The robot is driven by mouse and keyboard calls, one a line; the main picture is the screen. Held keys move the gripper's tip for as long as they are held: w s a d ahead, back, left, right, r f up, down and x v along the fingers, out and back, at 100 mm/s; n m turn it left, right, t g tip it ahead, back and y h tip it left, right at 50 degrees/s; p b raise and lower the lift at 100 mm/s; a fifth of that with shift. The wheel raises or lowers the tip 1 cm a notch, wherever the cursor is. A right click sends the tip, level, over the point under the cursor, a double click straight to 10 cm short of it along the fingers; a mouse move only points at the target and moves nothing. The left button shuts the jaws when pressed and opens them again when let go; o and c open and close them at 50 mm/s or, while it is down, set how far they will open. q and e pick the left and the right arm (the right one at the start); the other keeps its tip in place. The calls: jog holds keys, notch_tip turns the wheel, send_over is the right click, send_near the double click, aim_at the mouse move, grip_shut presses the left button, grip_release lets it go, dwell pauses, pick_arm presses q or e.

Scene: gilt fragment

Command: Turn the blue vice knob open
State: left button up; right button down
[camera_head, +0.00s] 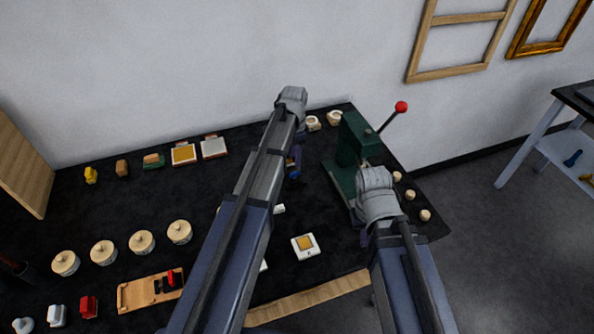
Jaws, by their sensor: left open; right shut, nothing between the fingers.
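No blue vice knob shows clearly in the head view. Any vice behind my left arm is hidden.
The green press (351,150) with a red-balled lever (401,107) stands at the back right of the black table (215,265). Round wooden-lidded pots (141,242), a wooden board (135,295) and a white-framed tile (305,246) lie around.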

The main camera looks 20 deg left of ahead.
aim_at(295, 172)
pick_arm(q)
notch_tip(295, 172, down, 7)
jog(key=b, duration=0.6)
jog(key=shift+f+b, duration=0.15)
jog(key=shift+b, duration=0.25)
pick_arm(e)
notch_tip(295, 172, down, 7)
jog(key=shift+f, duration=0.15)
pick_arm(q)
grip_shut()
